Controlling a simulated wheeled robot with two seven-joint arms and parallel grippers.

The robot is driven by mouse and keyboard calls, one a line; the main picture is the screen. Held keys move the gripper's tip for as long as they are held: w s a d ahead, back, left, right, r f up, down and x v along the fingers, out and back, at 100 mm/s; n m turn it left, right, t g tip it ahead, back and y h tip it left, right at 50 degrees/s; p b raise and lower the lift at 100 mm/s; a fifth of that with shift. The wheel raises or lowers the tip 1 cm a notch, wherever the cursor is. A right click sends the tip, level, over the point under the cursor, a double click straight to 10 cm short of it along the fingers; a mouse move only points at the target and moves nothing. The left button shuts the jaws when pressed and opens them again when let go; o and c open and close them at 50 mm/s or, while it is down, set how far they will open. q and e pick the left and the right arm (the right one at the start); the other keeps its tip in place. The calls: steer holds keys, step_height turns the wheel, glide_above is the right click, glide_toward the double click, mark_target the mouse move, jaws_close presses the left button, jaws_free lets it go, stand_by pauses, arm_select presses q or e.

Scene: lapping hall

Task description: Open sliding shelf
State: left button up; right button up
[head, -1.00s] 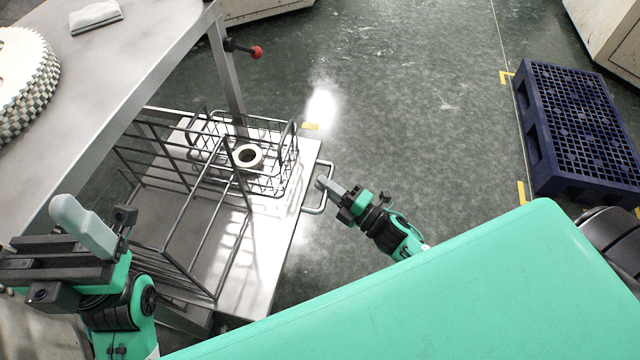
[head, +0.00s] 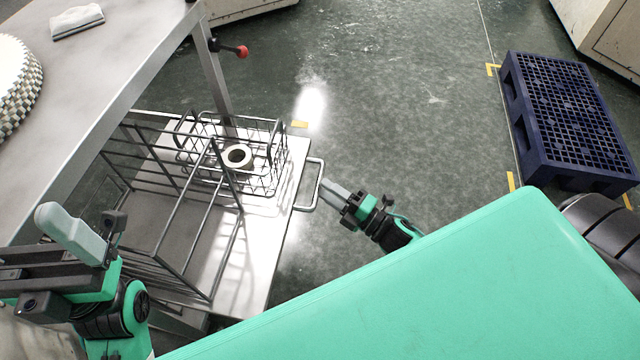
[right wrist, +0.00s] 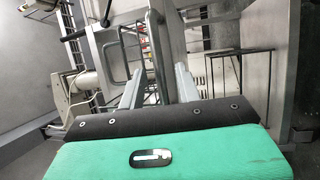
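The sliding shelf (head: 262,270) is a shiny metal plate low under the workbench, its right part showing beyond the bench top. Its loop handle (head: 318,186) sticks out from the right edge. My right gripper (head: 330,189) is at the handle's outer bar, pointing left. In the right wrist view the two pale fingers of my right gripper (right wrist: 159,85) stand apart, with the handle (right wrist: 159,50) bar between and ahead of them; contact cannot be made out. My left gripper (head: 75,232) is raised at the lower left, away from the shelf; only one finger shows clearly.
A wire rack (head: 128,150) and a smaller wire basket (head: 283,170) with a metal ring (head: 237,157) stand on the shelf. The workbench (head: 120,75) overhangs at left. A red-knobbed lever (head: 241,51) sticks out near its leg. A blue pallet (head: 570,120) lies right; the floor between is clear.

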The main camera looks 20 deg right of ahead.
steer(key=v, duration=1)
steer(key=shift+s+d, duration=0.1)
steer(key=shift+s, duration=0.05)
